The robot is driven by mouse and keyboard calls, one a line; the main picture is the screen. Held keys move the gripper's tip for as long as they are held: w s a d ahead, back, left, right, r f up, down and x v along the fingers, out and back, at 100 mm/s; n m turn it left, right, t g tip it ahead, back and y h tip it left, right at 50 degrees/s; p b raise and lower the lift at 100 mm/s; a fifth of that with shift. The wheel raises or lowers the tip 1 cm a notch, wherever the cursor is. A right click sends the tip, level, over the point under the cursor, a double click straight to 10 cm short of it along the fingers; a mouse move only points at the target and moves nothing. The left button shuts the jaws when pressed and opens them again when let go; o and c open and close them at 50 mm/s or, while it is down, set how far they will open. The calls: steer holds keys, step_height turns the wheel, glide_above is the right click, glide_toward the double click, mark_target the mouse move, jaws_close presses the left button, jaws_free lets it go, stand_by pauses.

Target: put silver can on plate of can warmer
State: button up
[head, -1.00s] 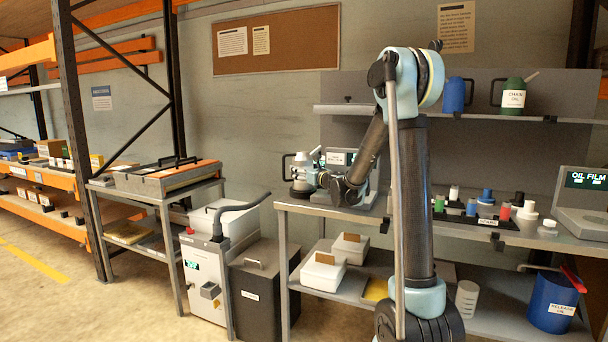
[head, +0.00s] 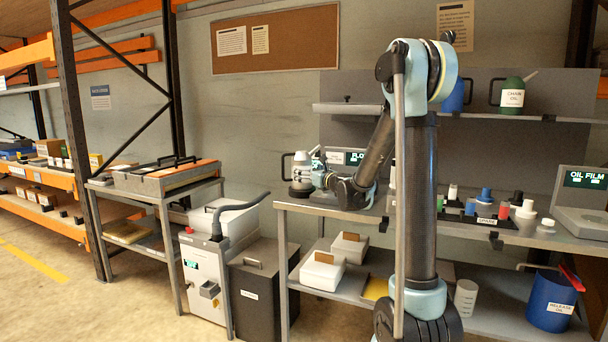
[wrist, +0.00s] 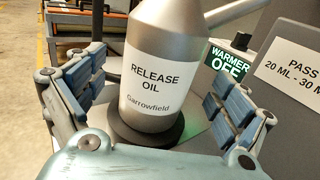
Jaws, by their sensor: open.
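The silver can (wrist: 160,55), labelled "RELEASE OIL Garrowfield", stands upright on a dark round plate (wrist: 172,156) in the wrist view. In the head view the can (head: 301,168) is at the left end of the workbench. My gripper (wrist: 157,70) is open, with its blue-padded fingers on either side of the can and gaps visible between pads and can. In the head view my gripper (head: 318,178) is just right of the can. A green display (wrist: 228,62) beside the can reads "WARMER OFF". The can's far side is hidden.
A sign (wrist: 295,70) reading "PASS 20 ML - 30 M..." stands close right of the can. Small bottles (head: 485,203) and a scale-like unit (head: 583,215) labelled "OIL FILM" are farther right on the bench. A shelf (head: 465,113) runs above.

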steer(key=v, duration=0.7)
steer(key=shift+s+d, duration=0.1)
steer(key=shift+s, duration=0.05)
steer(key=shift+s+r, duration=0.1)
steer(key=shift+s, duration=0.2)
steer(key=s+d+f+n+g+h, duration=0.15)
steer(key=s+f+n+g, duration=0.25)
steer(key=s+n, duration=0.55)
steer(key=s+d+f+n+g+h, duration=0.1)
steer(key=s+d+f+n+g, duration=0.2)
steer(key=s+n, duration=0.7)
steer(key=s+d+f+n+g+h, duration=0.2)
steer(key=s+d+f+n+h, duration=0.2)
steer(key=s+d+f, duration=0.3)
steer(key=s+d+f+n+g+h, duration=0.3)
steer(key=s+d+f, duration=0.4)
steer(key=s, duration=0.9)
steer(key=d+n+h, duration=0.1)
steer(key=d+n, duration=0.1)
steer(key=shift+n+g, duration=0.3)
steer(key=shift+n, duration=0.05)
steer(key=shift+w+d, duration=0.1)
steer(key=shift+w+f, duration=0.15)
steer(key=shift+w, duration=0.3)
